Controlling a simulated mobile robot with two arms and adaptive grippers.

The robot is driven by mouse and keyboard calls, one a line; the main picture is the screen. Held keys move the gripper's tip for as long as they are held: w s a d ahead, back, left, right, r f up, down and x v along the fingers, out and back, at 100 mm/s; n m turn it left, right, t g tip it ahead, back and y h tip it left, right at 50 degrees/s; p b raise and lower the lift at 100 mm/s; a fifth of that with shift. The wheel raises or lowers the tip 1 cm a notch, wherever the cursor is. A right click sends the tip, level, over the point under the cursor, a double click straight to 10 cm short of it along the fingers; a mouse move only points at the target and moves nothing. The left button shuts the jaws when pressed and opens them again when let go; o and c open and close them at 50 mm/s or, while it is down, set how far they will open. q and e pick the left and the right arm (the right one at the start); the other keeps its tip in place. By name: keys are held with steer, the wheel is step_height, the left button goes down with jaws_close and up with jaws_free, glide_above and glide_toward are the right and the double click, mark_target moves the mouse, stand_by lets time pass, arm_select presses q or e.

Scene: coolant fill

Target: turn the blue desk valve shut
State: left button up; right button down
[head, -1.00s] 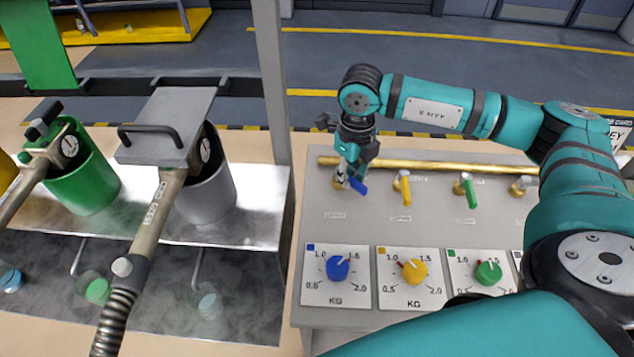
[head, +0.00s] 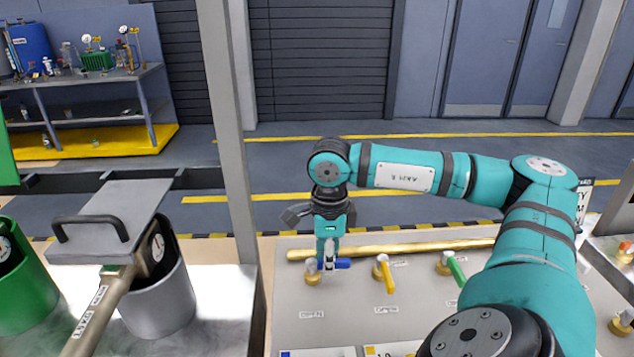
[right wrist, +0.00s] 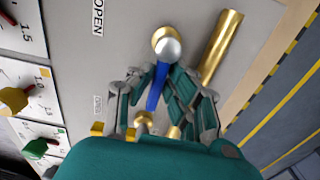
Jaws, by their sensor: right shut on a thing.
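The blue desk valve has a blue lever handle (head: 343,264) on a brass body (head: 312,272), at the left end of a row on the grey desk panel. The handle points right in the head view, roughly along the brass pipe behind it. My right gripper (head: 329,262) reaches down from above and is shut on the handle. In the right wrist view, the blue handle (right wrist: 157,88) lies between the two fingers (right wrist: 156,84), below a silver round cap (right wrist: 170,50). The fingers hide part of the handle. My left gripper is not in view.
A yellow-handled valve (head: 388,274) and a green-handled valve (head: 456,270) stand to the right on the panel. The brass pipe (head: 400,249) runs behind them. A grey post (head: 230,130) and a grey canister (head: 160,300) stand left. An OPEN label (right wrist: 98,17) shows on the panel.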

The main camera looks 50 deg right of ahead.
steer(key=shift+a+r+n, duration=0.1)
steer(key=shift+n, duration=0.2)
steer(key=c, duration=1.3)
jaws_free()
steer(key=shift+w, duration=0.1)
steer(key=shift+c, duration=0.2)
steer(key=shift+r, duration=0.1)
step_height(320, 180, up, 12)
steer(key=shift+a+f, duration=0.1)
steer(key=shift+f, duration=0.1)
